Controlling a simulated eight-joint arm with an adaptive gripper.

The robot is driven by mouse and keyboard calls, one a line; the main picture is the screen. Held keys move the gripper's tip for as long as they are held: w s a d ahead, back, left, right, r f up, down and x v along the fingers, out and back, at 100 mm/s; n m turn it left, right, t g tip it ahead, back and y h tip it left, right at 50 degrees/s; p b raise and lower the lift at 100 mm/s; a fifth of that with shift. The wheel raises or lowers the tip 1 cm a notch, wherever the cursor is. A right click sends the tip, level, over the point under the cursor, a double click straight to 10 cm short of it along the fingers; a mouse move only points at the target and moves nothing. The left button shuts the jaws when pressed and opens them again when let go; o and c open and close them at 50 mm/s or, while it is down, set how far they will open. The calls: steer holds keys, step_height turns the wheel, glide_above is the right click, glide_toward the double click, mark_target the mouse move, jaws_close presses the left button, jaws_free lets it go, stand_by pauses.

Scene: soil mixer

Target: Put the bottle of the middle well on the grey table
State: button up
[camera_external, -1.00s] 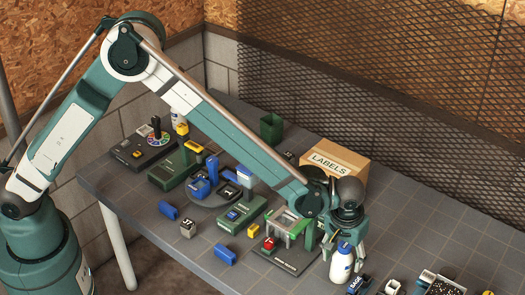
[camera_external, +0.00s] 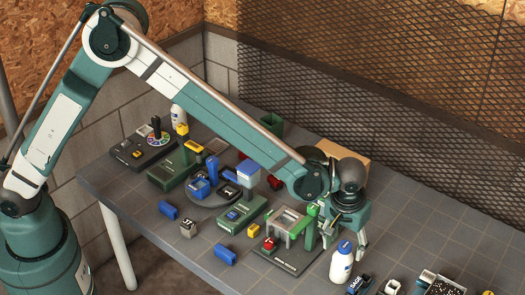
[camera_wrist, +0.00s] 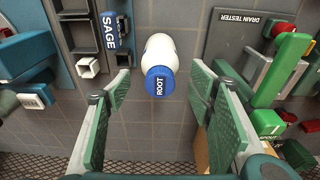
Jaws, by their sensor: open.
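A white bottle (camera_external: 341,267) with a blue cap stands upright on the grey table (camera_external: 290,278), to the right of the drain tester plate. In the wrist view the bottle (camera_wrist: 160,53) shows its cap marked ROOT. My gripper (camera_external: 349,243) is open beside and behind the bottle's top. In the wrist view its green finger pads (camera_wrist: 160,84) are spread to the left and right of the cap, with clear gaps on both sides. Nothing is held. I cannot tell which place is the middle well.
The drain tester (camera_wrist: 232,35) with its green lever (camera_wrist: 283,70) lies close on one side. A block marked SAGE (camera_wrist: 112,35) lies on the other. A carton (camera_external: 345,150) stands behind my arm. Bare table lies at the back right.

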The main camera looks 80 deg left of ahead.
steer(key=shift+s+d+r, duration=0.1)
steer(key=shift+r, duration=0.85)
steer(key=shift+s+d+r, duration=0.1)
steer(key=shift+d+r, duration=0.05)
steer(key=shift+r, duration=0.85)
steer(key=shift+s+d+r, duration=0.1)
steer(key=shift+r, duration=0.85)
steer(key=shift+s+a+r, duration=0.15)
steer(key=shift+s+r, duration=0.15)
steer(key=shift+r, duration=0.25)
steer(key=s+a+r+m+t, duration=0.1)
steer(key=s+a+r+m, duration=0.1)
steer(key=s+r, duration=0.85)
steer(key=s+a+r+m+t, duration=0.2)
steer(key=s+a+r, duration=0.1)
steer(key=s+r, duration=0.8)
steer(key=s+a+m+t, duration=0.1)
steer(key=s+m, duration=0.1)
steer(key=s, duration=1.1)
steer(key=s+a+f+m+t+h, duration=0.1)
steer(key=s+m+t, duration=0.1)
steer(key=s, duration=1.1)
steer(key=shift+s+a+f+m, duration=0.2)
steer(key=shift+s+f+m, duration=0.1)
steer(key=shift+s+m, duration=0.15)
